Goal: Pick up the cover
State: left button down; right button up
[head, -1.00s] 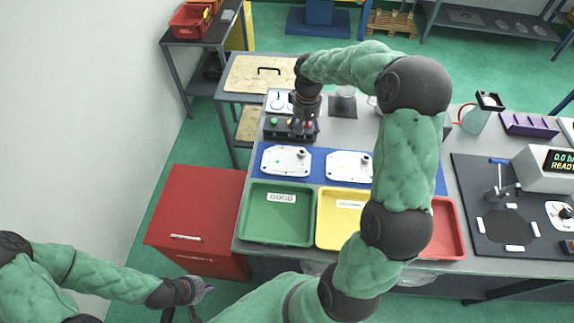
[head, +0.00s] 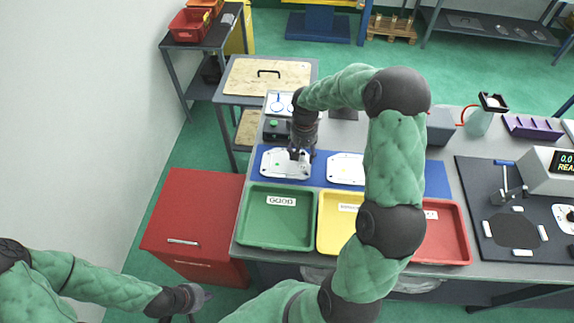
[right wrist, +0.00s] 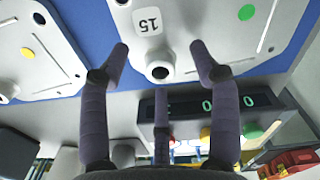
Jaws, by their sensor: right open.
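A pale metal cover (head: 272,163) lies flat on the blue mat, at its left end. In the right wrist view this cover (right wrist: 190,20) shows a label "15", a green dot and a round boss with a hole. My right gripper (head: 300,156) is above this cover; its fingers (right wrist: 161,68) are spread apart around the boss, with nothing between them gripped. A second cover (head: 345,168) lies to the right on the mat; in the right wrist view it (right wrist: 40,50) has a yellow dot. My left gripper (head: 200,299) hangs low at the bottom left, away from the table; its fingers are unclear.
Green (head: 247,229), yellow (head: 328,236) and red (head: 452,246) trays stand along the front of the table. A dark device with coloured buttons (head: 274,133) stands behind the cover. My right arm hides part of the table. A red cabinet (head: 190,215) stands left.

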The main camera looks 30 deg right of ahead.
jog(key=shift+f, duration=0.25)
jog(key=shift+r, duration=0.1)
grip_shut()
